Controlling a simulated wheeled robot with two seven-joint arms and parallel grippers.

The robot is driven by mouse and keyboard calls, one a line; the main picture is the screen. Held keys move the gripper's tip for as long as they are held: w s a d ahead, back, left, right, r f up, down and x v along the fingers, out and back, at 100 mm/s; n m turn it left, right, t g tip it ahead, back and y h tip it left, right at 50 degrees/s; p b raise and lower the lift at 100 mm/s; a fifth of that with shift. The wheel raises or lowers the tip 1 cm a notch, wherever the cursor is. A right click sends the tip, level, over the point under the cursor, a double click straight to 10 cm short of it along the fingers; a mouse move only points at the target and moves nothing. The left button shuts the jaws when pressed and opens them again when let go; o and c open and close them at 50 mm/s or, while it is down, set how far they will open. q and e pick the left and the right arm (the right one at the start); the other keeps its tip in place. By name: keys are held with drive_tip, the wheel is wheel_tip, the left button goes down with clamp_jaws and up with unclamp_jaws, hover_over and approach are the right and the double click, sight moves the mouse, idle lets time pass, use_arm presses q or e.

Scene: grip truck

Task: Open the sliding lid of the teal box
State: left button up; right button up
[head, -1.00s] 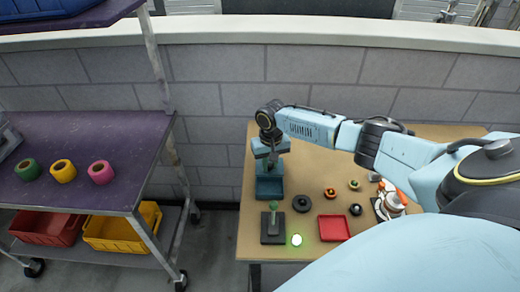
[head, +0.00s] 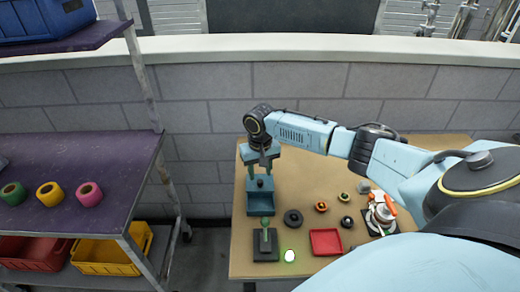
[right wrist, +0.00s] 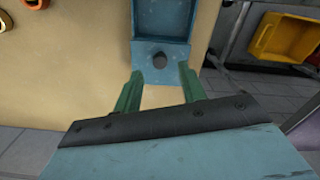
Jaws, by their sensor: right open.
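The teal box (head: 260,211) stands at the back left of the wooden table, below my right gripper (head: 260,160). Its lid (head: 253,185) carries a dark knob and lies at the far end. A recessed, open-looking part of the box shows on the near side of the lid. In the right wrist view the knob (right wrist: 160,61) sits on the flat lid, with the recess beyond it. The green fingers of my right gripper (right wrist: 160,80) are apart and empty, just short of the knob and in line with it. My left gripper is out of view.
Near the box are a dark block with a green peg (head: 266,252), a black ring (head: 293,218) and a red tray (head: 325,241). Small round parts and a white-and-orange device (head: 381,212) stand to the right. A purple shelf (head: 85,220) with rolls stands left, across a gap.

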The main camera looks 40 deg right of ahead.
sight(260, 181)
wheel_tip(260, 181, up, 9)
drive_tip(key=shift+p, duration=0.3)
idle(0.5)
